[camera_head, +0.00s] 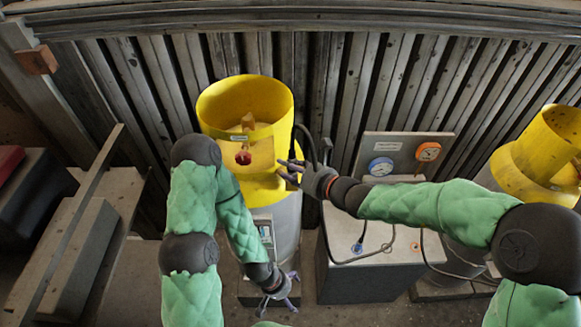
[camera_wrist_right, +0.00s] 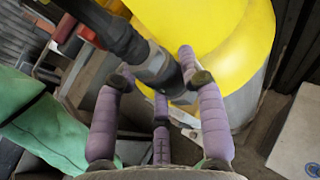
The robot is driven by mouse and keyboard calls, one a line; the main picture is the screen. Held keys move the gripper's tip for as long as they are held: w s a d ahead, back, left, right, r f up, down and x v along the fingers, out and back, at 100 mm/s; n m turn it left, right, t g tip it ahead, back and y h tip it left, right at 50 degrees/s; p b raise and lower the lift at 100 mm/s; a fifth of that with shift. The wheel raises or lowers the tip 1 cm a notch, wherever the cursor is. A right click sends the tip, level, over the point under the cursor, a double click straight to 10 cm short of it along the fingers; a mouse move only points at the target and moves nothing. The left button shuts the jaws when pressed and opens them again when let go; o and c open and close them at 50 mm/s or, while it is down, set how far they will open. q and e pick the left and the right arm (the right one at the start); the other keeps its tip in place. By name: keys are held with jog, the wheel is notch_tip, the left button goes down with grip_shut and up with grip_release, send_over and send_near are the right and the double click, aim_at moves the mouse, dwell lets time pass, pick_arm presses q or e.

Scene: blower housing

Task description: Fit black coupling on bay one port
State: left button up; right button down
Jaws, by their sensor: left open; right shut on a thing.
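My right gripper (camera_head: 290,172) is in front of the yellow housing (camera_head: 262,183). In the right wrist view, its purple fingers (camera_wrist_right: 161,84) are shut around a black coupling (camera_wrist_right: 155,66) with a grey metal collar. A black hose (camera_head: 303,130) rises from that gripper in the head view. A red fitting (camera_head: 243,158) sits in the housing's front opening, left of and apart from the right gripper. Whether it is the bay one port cannot be told; the labels are unreadable. My left gripper (camera_head: 283,290) is open and empty, low beside the housing's grey base.
A grey box (camera_head: 365,275) stands right of the housing, with a blue fitting (camera_head: 357,248) and cables on top. A panel (camera_head: 400,148) with a blue and an orange gauge stands behind it. A second yellow housing (camera_head: 548,145) is at the right. Ribbed wall behind.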

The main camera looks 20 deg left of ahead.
jog(key=shift+f+b, duration=0.4)
jog(key=c, duration=0.7)
grip_release()
jog(key=shift+o, duration=0.2)
jog(key=v, duration=1.2)
